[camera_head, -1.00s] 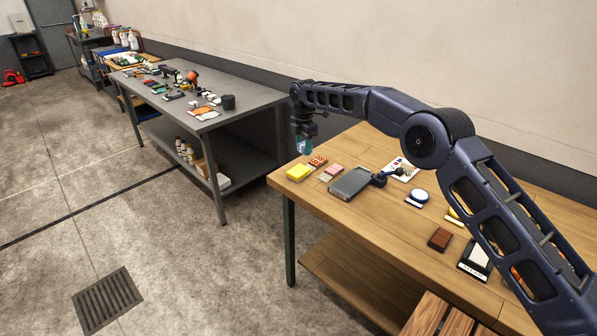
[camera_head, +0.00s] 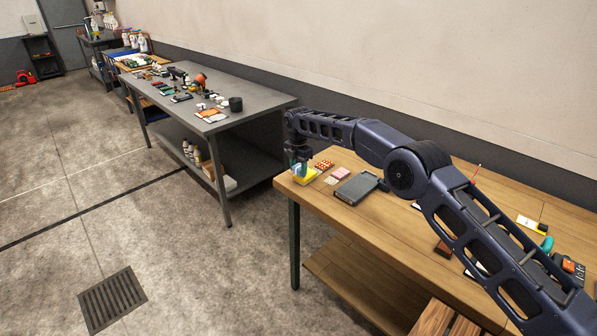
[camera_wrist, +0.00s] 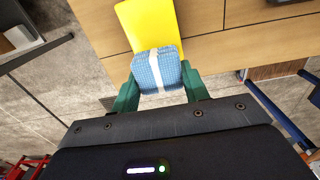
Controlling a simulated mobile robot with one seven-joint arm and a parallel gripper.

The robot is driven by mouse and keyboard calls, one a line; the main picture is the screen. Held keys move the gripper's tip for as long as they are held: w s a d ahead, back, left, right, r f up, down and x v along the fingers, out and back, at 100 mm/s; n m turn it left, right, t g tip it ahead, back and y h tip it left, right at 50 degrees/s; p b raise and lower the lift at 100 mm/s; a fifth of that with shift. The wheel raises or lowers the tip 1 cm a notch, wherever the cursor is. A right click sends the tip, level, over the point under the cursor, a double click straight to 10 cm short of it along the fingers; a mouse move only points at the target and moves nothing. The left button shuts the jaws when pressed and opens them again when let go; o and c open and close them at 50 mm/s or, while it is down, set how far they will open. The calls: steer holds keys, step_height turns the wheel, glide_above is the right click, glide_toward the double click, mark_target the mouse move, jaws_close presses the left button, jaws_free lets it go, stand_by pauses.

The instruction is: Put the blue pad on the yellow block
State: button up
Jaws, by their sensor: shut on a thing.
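The blue pad (camera_wrist: 157,72), a checked blue piece with a white band, is between the green fingers of my gripper (camera_wrist: 158,90) in the wrist view. My gripper is shut on it. The yellow block (camera_wrist: 150,24) shows just beyond the pad, partly covered by it. In the head view, my gripper (camera_head: 297,168) is low over the near left corner of the wooden table, at the yellow block (camera_head: 308,177). The pad overlaps the block's edge in the wrist view; I cannot tell whether they touch.
On the wooden table (camera_head: 330,202), a dark grey flat case (camera_head: 356,188), a pink pad (camera_head: 341,172) and an orange dotted piece (camera_head: 324,165) lie right of the block. A grey table (camera_head: 262,98) with many items stands behind, across a gap. The table edge is close.

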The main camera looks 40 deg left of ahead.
mark_target(298, 167)
steer(key=shift+f, duration=0.65)
steer(key=shift+f, duration=0.15)
steer(key=o, duration=1)
steer(key=shift+c, duration=0.2)
step_height(298, 167, up, 12)
steer(key=shift+r, duration=0.2)
